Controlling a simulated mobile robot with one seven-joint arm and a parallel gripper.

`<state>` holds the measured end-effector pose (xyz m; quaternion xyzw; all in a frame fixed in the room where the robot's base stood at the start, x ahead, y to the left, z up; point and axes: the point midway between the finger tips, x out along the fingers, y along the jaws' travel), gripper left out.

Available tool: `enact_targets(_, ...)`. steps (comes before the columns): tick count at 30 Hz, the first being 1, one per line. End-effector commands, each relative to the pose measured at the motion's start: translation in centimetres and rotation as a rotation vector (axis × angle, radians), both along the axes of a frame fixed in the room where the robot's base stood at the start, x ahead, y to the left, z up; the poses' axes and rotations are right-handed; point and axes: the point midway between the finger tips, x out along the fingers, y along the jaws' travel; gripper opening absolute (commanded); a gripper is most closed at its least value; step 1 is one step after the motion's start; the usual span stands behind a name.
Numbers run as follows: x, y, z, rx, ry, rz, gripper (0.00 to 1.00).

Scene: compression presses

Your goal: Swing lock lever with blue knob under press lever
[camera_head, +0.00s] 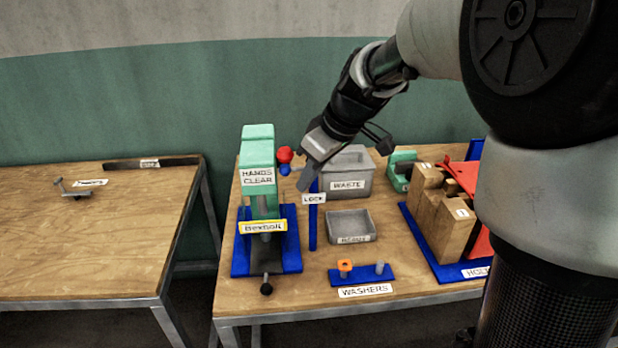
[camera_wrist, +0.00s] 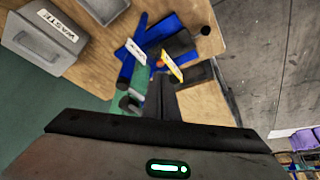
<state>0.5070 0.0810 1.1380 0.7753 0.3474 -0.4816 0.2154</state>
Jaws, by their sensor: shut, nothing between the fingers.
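The press (camera_head: 258,150) is a green column on a blue base at the left of the middle table. A red knob (camera_head: 285,154), seemingly the press lever's, shows just right of the column. The blue knob (camera_head: 285,170) of the lock lever shows right below it; the lever arms are mostly hidden. My gripper (camera_head: 304,186) is shut and empty, pointing down just right of the blue knob, by the blue post with the LOCK label (camera_head: 313,199). In the wrist view my shut fingers (camera_wrist: 162,85) reach toward the press; contact cannot be told, and neither knob shows clearly.
A grey WASTE bin (camera_head: 348,175) stands behind and right of my gripper, with a small grey tray (camera_head: 351,227) before it. A blue washer stand (camera_head: 362,275) is at the front. A fixture with wooden blocks (camera_head: 440,215) stands right. A second table (camera_head: 90,235) is left.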

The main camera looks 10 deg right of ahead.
Motion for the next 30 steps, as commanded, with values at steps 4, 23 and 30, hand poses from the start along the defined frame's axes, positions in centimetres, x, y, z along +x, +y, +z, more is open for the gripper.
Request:
enact_targets(4,-0.8,-0.5,2.4,-0.001,-0.007,-0.002,0.0)
enact_targets(23,-7.2,-3.0,11.0,-0.017,0.012,-0.119,0.0)
enact_targets(30,-17.4,-5.7,13.2,-0.033,0.013,-0.525,0.0)
